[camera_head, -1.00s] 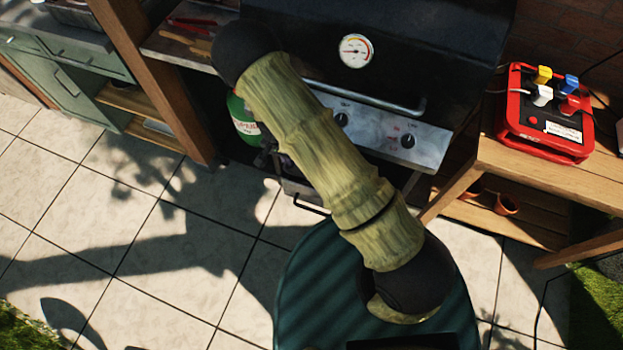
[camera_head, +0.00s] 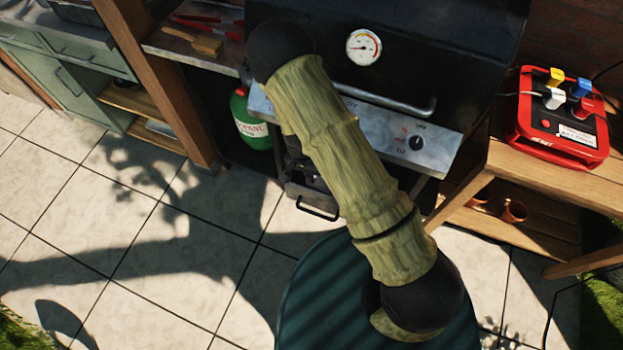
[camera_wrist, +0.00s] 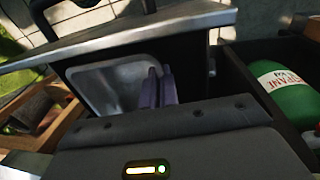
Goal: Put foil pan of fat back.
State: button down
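The silver foil pan (camera_wrist: 112,84) shows in the wrist view, inside a dark drawer-like recess under the grill. Its contents are not clear. My gripper (camera_wrist: 160,86) has two purplish fingers close together at the pan's right edge, overlapping it. I cannot tell whether they pinch the rim or only stand beside it. The pull-out drawer (camera_head: 318,206) with its black handle shows below the grill (camera_head: 410,55) in the head view. There my forearm hides most of the gripper, and the pan cannot be made out.
A green propane tank (camera_head: 247,122) stands left of the drawer; it also shows in the wrist view (camera_wrist: 285,90). A wooden side table (camera_head: 510,165) with a red power box (camera_head: 562,120) is at right. A wooden post (camera_head: 165,80) stands left. Tiled floor at left is clear.

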notch_tip(320, 180, down, 3)
jog(key=shift+s+r+b, duration=0.15)
jog(key=shift+r+b, duration=0.05)
jog(key=shift+b, duration=0.6)
jog(key=shift+d+f, duration=0.15)
jog(key=shift+f, duration=0.05)
jog(key=shift+d+r, duration=0.1)
jog(key=shift+r, duration=0.05)
jog(key=c, duration=1.7)
grip_release()
